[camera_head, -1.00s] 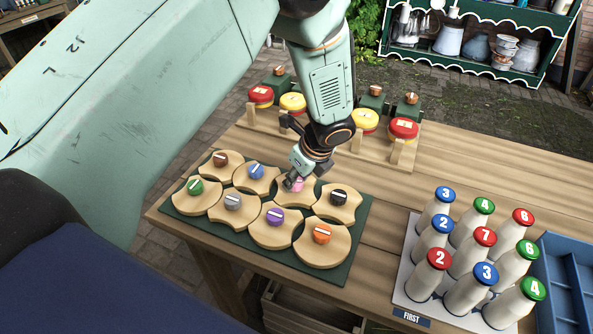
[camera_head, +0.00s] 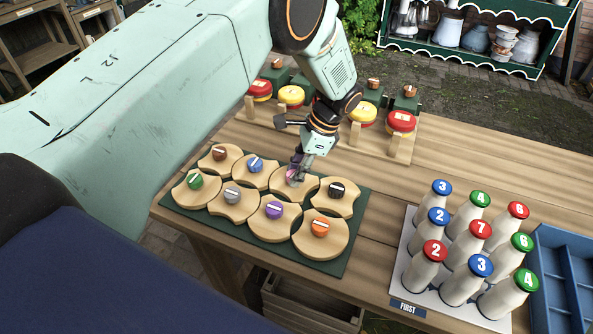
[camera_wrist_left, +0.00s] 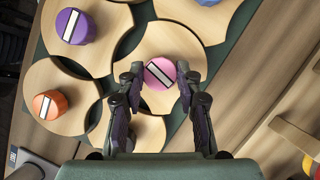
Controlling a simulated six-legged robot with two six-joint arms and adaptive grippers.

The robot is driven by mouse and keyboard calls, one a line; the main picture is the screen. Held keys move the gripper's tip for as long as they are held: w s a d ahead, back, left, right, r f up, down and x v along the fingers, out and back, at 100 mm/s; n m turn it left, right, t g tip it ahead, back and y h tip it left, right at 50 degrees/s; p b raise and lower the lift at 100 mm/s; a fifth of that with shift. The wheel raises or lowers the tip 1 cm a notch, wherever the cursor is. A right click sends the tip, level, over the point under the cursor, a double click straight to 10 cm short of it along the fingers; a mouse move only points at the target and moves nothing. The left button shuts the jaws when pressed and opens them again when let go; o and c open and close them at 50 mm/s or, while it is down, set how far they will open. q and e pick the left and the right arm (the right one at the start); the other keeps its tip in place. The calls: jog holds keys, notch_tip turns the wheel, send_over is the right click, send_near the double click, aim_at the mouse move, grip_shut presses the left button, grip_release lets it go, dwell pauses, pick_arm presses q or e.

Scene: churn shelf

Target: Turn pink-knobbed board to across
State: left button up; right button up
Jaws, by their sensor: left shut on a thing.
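The pink knob (camera_wrist_left: 159,74) has a white bar that lies diagonally in the left wrist view. It sits on a pale wooden board (camera_wrist_left: 170,37), the pink-knobbed board. My left gripper (camera_wrist_left: 161,77) has one finger on each side of the knob and is shut on it. In the head view the left gripper (camera_head: 299,170) comes down over the pink-knobbed board (camera_head: 293,194) and partly hides the knob (camera_head: 291,177). My right gripper is not in view.
Boards with black (camera_head: 337,190), orange (camera_head: 320,227), purple (camera_head: 274,210) and blue (camera_head: 255,164) knobs crowd around it on a green base (camera_head: 328,266). Behind stand red and yellow round pieces (camera_head: 401,121). Numbered bottles (camera_head: 465,277) and a blue crate (camera_head: 547,235) stand at right.

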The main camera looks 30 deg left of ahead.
pick_arm(q)
jog(key=shift+f+n+g+h, duration=0.1)
jog(key=shift+n+g+h, duration=0.25)
jog(key=shift+n, duration=0.95)
jog(key=shift+g+b, duration=0.25)
jog(key=shift+b, duration=0.05)
jog(key=o, duration=1.2)
jog(key=shift+a, duration=0.1)
jog(key=shift+c, duration=0.2)
jog(key=shift+w+r, duration=0.1)
jog(key=shift+r, duration=0.1)
jog(key=v, duration=1.1)
jog(key=shift+r, duration=0.4)
